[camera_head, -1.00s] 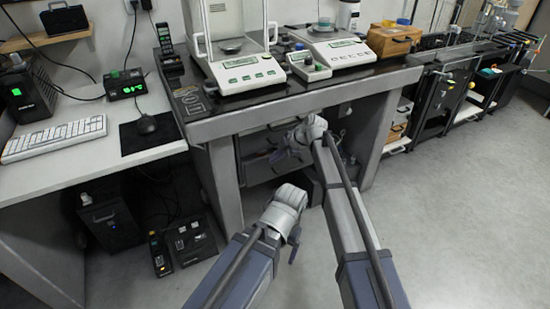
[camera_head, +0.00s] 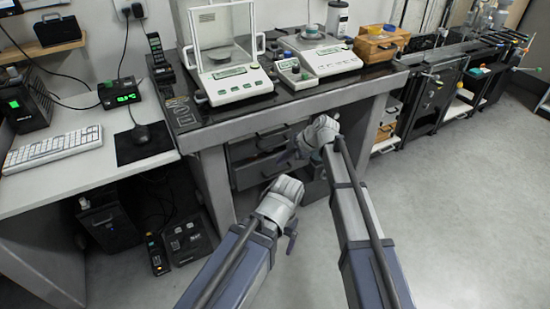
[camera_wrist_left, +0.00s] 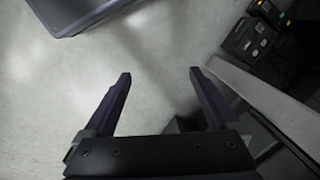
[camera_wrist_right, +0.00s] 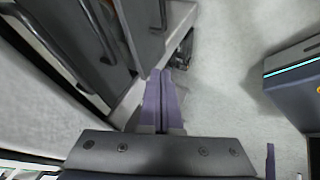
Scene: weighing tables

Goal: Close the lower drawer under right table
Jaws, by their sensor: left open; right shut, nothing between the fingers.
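Under the right table (camera_head: 215,133) is a grey drawer unit. Its upper drawer (camera_head: 245,149) and lower drawer (camera_head: 246,177) have dark bar handles. Drawer fronts with handles also show in the right wrist view (camera_wrist_right: 145,42). My right gripper (camera_head: 286,157) is shut and empty, in front of the drawers; its fingertips (camera_wrist_right: 160,74) appear close to a drawer front, contact unclear. My left gripper (camera_head: 292,243) is open and empty, low over the floor (camera_wrist_left: 160,50).
Balances (camera_head: 235,84) stand on the table top. The table's legs flank the drawers. A desk with a keyboard (camera_head: 52,148) is at left, with a black computer case (camera_head: 108,225) beneath it. Open floor lies to the right.

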